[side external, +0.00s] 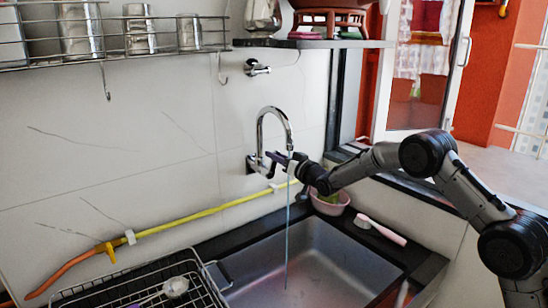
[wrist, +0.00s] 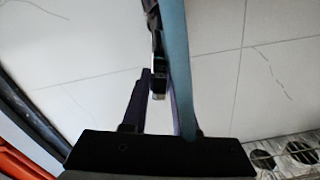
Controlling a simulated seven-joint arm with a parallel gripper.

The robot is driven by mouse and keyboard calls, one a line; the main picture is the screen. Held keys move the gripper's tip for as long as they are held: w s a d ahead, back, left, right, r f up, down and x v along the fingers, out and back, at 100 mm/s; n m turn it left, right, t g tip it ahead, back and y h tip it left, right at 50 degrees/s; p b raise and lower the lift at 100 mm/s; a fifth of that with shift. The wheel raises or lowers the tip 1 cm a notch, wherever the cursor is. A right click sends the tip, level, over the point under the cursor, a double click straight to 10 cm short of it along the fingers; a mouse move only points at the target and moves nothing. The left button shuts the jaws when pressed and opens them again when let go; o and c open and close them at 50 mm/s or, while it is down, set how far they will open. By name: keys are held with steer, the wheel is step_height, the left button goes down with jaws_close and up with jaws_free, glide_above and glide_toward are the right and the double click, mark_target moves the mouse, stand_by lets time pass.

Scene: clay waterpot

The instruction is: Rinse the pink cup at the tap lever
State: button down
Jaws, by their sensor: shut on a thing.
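The curved chrome tap (side external: 272,130) stands out from the tiled wall above the sink. My gripper (side external: 284,160) is at the tap and is shut on its small lever (wrist: 159,84), which shows between the fingers in the wrist view. A thin blue stream of water (side external: 288,225) falls from the spout into the sink, and it crosses the wrist view as a broad blue band (wrist: 177,60). No pink cup can be made out clearly. A pink tub (side external: 329,206) with something green in it sits at the sink's back right corner.
The metal sink (side external: 310,262) looks empty. A pink-handled brush (side external: 382,230) lies on its right ledge. A wire rack (side external: 130,288) stands at the left. A yellow-orange hose (side external: 190,216) runs along the wall, and a shelf (side external: 315,44) hangs above the tap.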

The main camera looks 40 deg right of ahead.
steer(key=c, duration=0.7)
jaws_free()
steer(key=s, duration=1.4)
steer(key=shift+w, duration=0.1)
